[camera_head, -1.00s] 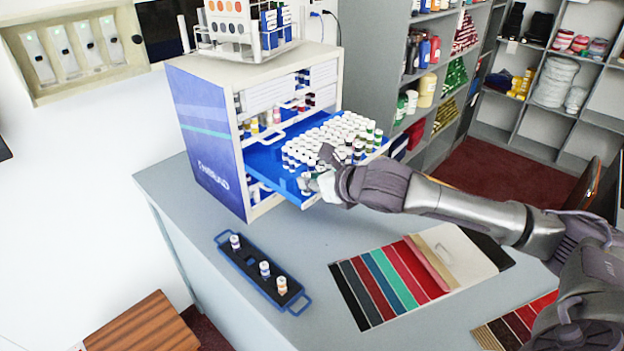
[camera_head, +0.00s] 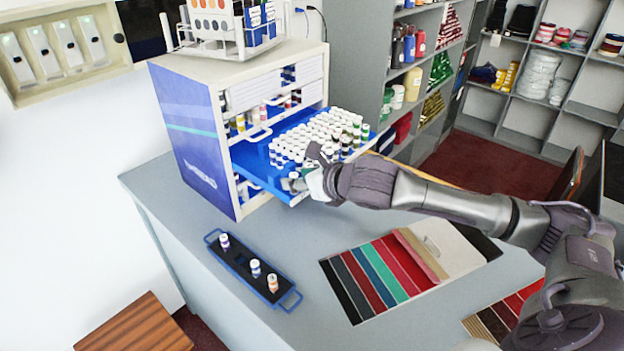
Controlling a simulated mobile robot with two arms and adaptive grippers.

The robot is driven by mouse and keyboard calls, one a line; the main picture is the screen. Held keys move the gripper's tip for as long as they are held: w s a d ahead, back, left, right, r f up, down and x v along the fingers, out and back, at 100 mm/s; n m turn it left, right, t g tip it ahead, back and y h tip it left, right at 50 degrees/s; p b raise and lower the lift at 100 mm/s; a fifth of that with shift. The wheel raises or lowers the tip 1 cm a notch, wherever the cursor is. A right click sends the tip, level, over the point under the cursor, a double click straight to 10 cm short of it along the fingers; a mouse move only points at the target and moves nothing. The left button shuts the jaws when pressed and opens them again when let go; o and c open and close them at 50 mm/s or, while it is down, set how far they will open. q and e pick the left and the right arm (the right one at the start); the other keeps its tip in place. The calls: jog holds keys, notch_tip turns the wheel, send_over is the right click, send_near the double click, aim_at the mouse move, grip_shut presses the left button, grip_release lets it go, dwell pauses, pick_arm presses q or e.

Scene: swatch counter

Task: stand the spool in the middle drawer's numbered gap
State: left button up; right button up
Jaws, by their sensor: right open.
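The middle drawer (camera_head: 258,158) is blue and pulled out of the cabinet, with many white-capped spools standing in it. My right gripper (camera_head: 302,183) is open at the drawer's front corner. A small white-topped spool (camera_head: 293,176) stands by its fingertips; the fingers partly hide it, and I cannot tell if they touch it. The numbered gap cannot be made out at this size. A dark blue two-handled carrier (camera_head: 242,262) on the counter holds three more spools, with an empty space between two of them. My left gripper is out of view.
The cabinet (camera_head: 197,142) stands at the counter's back, with a swatch rack (camera_head: 215,45) on top. A fan of coloured swatches (camera_head: 375,278) lies below my right arm. The grey counter (camera_head: 300,245) is clear between carrier and swatches. Stocked shelves (camera_head: 350,60) stand behind.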

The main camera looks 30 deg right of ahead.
jog(key=b+v, duration=0.2)
jog(key=v, duration=1)
jog(key=shift+f, duration=0.1)
jog(key=shift+f, duration=0.1)
